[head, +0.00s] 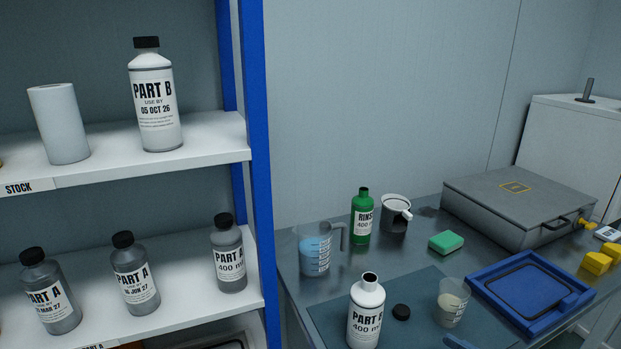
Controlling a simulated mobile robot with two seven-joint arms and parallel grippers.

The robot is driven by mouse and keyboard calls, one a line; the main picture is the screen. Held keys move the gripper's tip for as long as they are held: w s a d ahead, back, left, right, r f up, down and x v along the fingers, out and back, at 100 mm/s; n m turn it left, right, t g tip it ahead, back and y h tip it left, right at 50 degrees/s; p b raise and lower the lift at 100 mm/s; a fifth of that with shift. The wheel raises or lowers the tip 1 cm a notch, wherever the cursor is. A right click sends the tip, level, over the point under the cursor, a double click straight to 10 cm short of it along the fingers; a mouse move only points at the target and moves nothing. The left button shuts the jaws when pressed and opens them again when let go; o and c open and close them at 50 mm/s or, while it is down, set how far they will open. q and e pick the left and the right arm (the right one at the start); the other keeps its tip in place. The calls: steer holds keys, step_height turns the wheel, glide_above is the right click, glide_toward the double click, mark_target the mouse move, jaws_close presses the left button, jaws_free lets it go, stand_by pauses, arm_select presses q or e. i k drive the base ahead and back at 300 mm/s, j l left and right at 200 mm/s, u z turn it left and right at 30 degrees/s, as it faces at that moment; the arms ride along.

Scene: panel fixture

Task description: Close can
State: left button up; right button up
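A white PART B can (366,318) stands upright at the front of the bench, on or beside a dark mat. Its neck is open, with a dark mouth and no cap on it. A black cap (401,312) lies on the mat just right of the can, apart from it. The can's base is cut off by the lower picture edge. Neither of my grippers shows in the head view.
A blue-posted shelf (205,142) with capped bottles stands left.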

mark_target(367, 297)
steer(key=k+l, duration=0.65)
steer(key=l, duration=0.25)
